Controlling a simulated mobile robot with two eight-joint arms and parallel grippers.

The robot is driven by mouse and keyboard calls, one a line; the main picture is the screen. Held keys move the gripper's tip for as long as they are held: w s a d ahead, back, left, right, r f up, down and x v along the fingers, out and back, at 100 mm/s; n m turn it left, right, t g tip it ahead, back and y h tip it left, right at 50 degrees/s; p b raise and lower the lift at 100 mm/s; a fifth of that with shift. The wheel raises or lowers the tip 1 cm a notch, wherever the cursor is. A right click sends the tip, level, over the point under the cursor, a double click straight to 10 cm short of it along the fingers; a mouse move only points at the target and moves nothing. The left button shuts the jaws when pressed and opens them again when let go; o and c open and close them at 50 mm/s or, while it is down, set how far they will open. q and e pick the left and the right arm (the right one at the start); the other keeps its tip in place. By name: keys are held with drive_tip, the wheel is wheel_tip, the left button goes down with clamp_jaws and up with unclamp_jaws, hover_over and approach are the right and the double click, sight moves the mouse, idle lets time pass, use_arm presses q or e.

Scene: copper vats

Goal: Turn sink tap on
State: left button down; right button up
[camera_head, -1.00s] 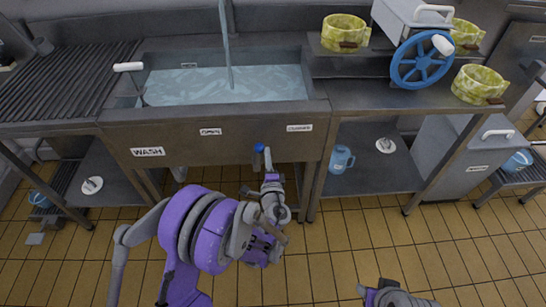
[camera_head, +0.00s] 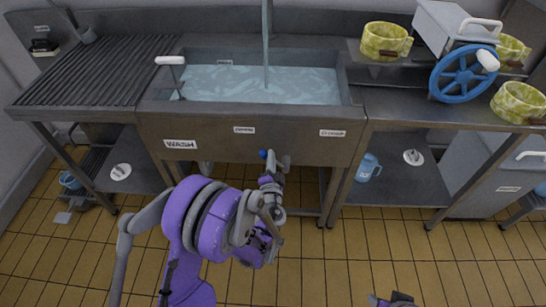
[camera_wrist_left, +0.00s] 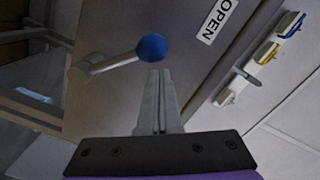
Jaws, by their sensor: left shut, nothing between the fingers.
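A grey lever (camera_wrist_left: 100,66) with a blue ball knob (camera_head: 263,154) sits at the sink's front. The knob shows large in the left wrist view (camera_wrist_left: 152,48), near a label reading OPEN (camera_wrist_left: 220,20). My left gripper (camera_head: 280,158) is shut and empty. In the left wrist view its fingertips (camera_wrist_left: 160,74) are just below the knob; I cannot tell whether they touch. The metal sink (camera_head: 295,148) has water (camera_head: 240,84) in it, and a thin vertical pipe or stream (camera_head: 267,45) reaches down into it. Part of my right arm (camera_head: 393,300) shows at the bottom edge; its fingers are not clear.
A white-handled lever (camera_head: 170,61) stands at the sink's left rim. A ribbed drainboard (camera_head: 95,70) lies left. A blue handwheel (camera_head: 463,75) and yellow pots (camera_head: 385,41) are right. A blue jug (camera_head: 367,168) stands on the lower shelf. The tiled floor in front is clear.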

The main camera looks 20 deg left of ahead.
use_arm(q)
drive_tip(key=shift+a+f, duration=0.2)
drive_tip(key=shift+a, duration=0.1)
use_arm(e)
drive_tip(key=shift+s+a+f, duration=0.1)
drive_tip(key=shift+a+f, duration=0.05)
drive_tip(key=shift+a, duration=0.15)
use_arm(q)
drive_tip(key=shift+s, duration=0.1)
drive_tip(key=s+d+r+p, duration=0.1)
drive_tip(key=s+d+r, duration=0.2)
drive_tip(key=s+d, duration=0.3)
drive_tip(key=s, duration=0.3)
drive_tip(key=shift+s, duration=0.25)
use_arm(e)
drive_tip(key=shift+s+d+r, duration=0.2)
drive_tip(key=shift+s+r, duration=0.25)
drive_tip(key=shift+r, duration=0.3)
use_arm(q)
drive_tip(key=shift+a, duration=0.1)
